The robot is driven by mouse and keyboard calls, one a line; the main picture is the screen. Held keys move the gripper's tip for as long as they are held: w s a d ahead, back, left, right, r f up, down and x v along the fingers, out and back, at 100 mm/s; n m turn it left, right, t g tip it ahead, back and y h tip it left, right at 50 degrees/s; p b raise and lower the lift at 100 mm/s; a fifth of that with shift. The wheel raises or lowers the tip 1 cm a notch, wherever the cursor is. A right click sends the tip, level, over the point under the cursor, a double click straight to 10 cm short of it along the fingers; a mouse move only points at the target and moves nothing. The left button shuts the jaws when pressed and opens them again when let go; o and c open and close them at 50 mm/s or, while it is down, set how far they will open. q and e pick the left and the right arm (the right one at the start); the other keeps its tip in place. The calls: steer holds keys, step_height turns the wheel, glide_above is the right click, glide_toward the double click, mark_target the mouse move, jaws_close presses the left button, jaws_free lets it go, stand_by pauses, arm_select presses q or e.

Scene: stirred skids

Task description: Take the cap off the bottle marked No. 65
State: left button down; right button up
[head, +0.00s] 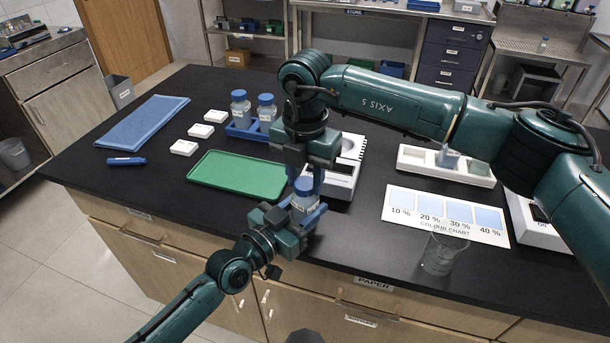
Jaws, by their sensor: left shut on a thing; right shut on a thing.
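A clear bottle (302,207) with a blue cap (304,185) stands upright between my two grippers, near the front edge of the bench. My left gripper (305,213) is shut around the bottle's body from the front. My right gripper (305,178) points down from above and is shut on the cap. The cap sits on the bottle's neck, and whether it has turned cannot be told. The bottle's label is mostly hidden by the fingers and its number cannot be read.
Two more blue-capped bottles (240,109) stand in a blue rack (248,132) behind. A green tray (238,175) lies to the left. A glass beaker (443,253) and a colour chart (446,215) are to the right. White blocks, a blue mat (143,123) and a white holder (445,165) are farther off.

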steer(key=n, duration=0.8)
steer(key=shift+n, duration=0.4)
steer(key=n, duration=1.2)
steer(key=shift+n, duration=0.4)
steer(key=n, duration=1.1)
steer(key=shift+r, duration=0.1)
steer(key=shift+r, duration=0.15)
